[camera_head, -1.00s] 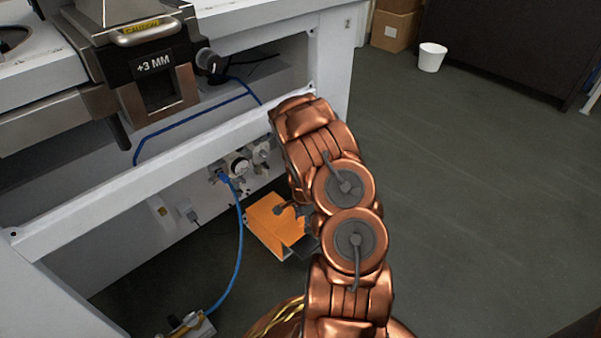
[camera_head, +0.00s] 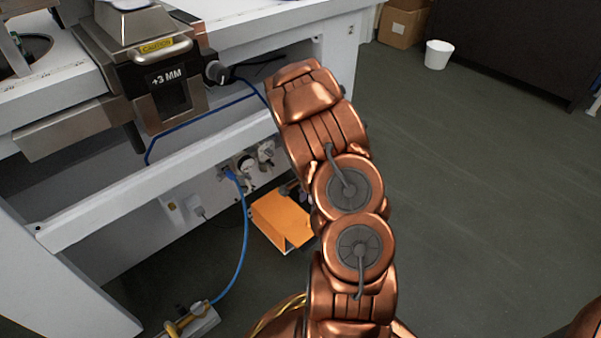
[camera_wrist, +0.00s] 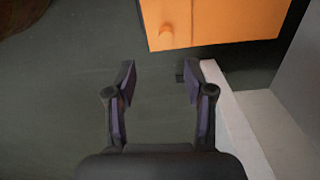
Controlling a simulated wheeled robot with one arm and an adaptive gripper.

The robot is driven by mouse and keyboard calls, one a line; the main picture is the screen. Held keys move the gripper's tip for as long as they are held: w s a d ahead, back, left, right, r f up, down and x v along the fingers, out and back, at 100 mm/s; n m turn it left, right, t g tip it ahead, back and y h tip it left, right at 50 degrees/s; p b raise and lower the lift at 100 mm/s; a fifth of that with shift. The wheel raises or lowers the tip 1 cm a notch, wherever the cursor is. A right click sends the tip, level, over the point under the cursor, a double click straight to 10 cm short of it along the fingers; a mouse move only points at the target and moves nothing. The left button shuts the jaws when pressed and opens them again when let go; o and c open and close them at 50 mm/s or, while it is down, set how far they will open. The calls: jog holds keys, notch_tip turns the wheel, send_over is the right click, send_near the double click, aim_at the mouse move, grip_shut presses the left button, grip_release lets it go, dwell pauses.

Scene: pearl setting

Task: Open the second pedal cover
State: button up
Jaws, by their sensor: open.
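An orange pedal cover (camera_head: 281,218) sits on the floor beside the white machine's lower panel in the head view. Its right part is hidden behind my arm. In the wrist view an orange box-like cover (camera_wrist: 225,22) fills the top, with a small round orange knob on its near face. My gripper (camera_wrist: 159,72) is open and empty, its two dark fingers apart and short of the cover in that view. Only one orange cover shows, and I cannot tell whether it is the second. In the head view my gripper is mostly hidden by my arm.
The white machine frame (camera_head: 160,190) stands to the left, with a blue hose (camera_head: 243,250) hanging to the floor. A power strip (camera_head: 195,320) lies at the lower left. A white bucket (camera_head: 437,54) stands far off. The floor on the right is clear.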

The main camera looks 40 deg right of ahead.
jog(key=a+r+n+p, duration=0.2)
jog(key=r+p, duration=0.1)
jog(key=r, duration=0.4)
jog(key=a+r+n+p, duration=0.2)
jog(key=r+n+p, duration=0.1)
jog(key=r, duration=0.5)
jog(key=shift+s+a+n, duration=0.3)
jog(key=shift+s+a, duration=0.05)
jog(key=shift+s, duration=0.05)
